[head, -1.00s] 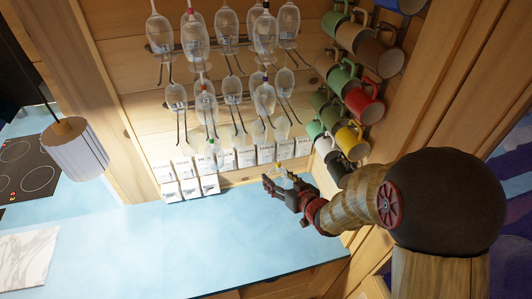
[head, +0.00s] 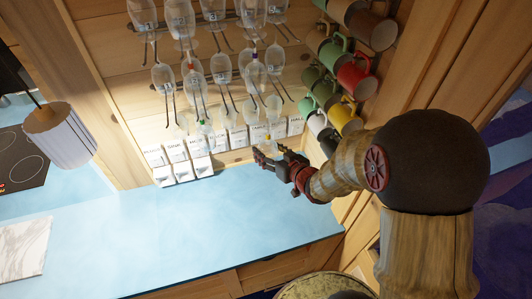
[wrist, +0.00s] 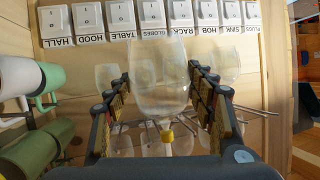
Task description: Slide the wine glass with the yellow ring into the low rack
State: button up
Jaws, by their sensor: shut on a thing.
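The wine glass with the yellow ring (wrist: 160,85) is between the fingers of my gripper (wrist: 165,110) in the wrist view. The ring (wrist: 167,137) sits on its stem, and its clear bowl reaches toward the switch wall. In the head view my gripper (head: 262,158) is in front of the wall switches, below the hanging glasses; the yellow ring (head: 268,139) shows just above it, while the clear bowl is hard to make out. The low rack (head: 173,106) is a row of thin wire rails with several glasses hanging in it, above and left of my gripper.
Several coloured mugs (head: 356,78) hang on the right wall close to my arm. Labelled white switches (head: 236,136) line the wall behind my gripper. More glasses (head: 213,10) hang in an upper rack. The blue counter (head: 200,235) is mostly clear.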

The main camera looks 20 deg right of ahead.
jog(key=shift+w+f+b, duration=0.15)
jog(key=shift+w+b, duration=1.5)
jog(key=shift+w, duration=5.6)
jog(key=o, duration=1)
jog(key=shift+p+v, duration=0.7)
jog(key=shift+v, duration=1.35)
